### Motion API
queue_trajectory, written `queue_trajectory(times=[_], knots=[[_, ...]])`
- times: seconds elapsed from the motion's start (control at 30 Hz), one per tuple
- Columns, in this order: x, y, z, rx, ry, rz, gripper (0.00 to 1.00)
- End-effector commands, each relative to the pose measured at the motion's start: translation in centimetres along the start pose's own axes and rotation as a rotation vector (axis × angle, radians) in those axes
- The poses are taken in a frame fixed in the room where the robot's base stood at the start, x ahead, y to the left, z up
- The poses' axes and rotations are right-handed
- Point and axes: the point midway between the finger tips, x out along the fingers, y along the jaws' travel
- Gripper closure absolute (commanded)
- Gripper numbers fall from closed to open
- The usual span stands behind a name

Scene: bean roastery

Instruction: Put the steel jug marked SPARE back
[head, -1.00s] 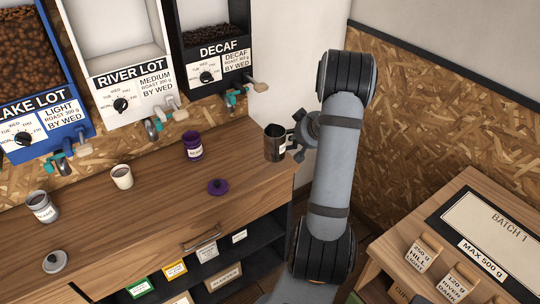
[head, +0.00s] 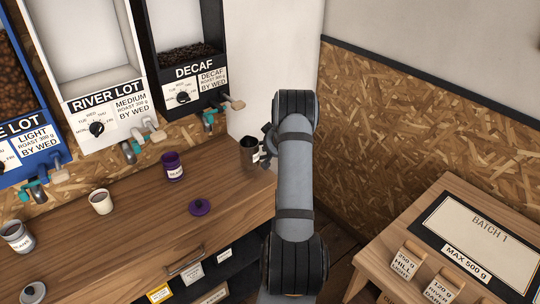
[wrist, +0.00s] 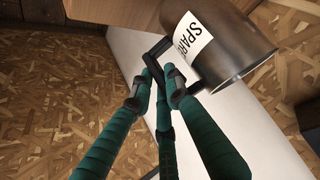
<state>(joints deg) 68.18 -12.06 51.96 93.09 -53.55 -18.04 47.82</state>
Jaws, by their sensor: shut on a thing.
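The dark steel jug (head: 249,155) is at the right end of the wooden counter, near the white wall. In the wrist view the jug (wrist: 235,50) shows a white label reading SPARE, and its dark handle points toward my fingers. My gripper (wrist: 160,84) is shut on the handle, with the green fingers on either side. In the head view my gripper (head: 267,150) is at the jug's right side, partly hidden by my arm. The jug looks upright there. I cannot tell whether its base touches the counter.
On the counter (head: 140,225) stand a purple labelled canister (head: 174,169), a cream cup (head: 101,202) and a grey labelled canister (head: 18,238). A purple lid (head: 200,207) lies in front. Bean dispensers hang behind, including DECAF (head: 190,85). A side table (head: 410,225) is at right.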

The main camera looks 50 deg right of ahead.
Motion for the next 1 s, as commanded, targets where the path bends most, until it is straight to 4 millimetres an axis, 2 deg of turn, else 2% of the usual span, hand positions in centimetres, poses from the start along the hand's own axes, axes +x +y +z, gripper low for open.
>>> queue_trajectory(times=[0.03, 0.17, 0.6, 0.63, 0.93, 1.0], knots=[[1.0, 0.0, 1.1, 0.002, -0.002, -0.001, 1.00], [2.0, 0.0, 2.0, 0.001, -0.001, 0.000, 1.00], [2.4, 0.0, 2.4, 0.000, 0.000, 0.000, 1.00], [2.3, 0.0, 2.4, -0.001, 0.000, 0.000, 0.84], [2.3, 0.0, 2.4, 0.000, -0.001, 0.000, 0.67], [2.3, 0.0, 2.4, 0.000, -0.001, 0.000, 0.66]])
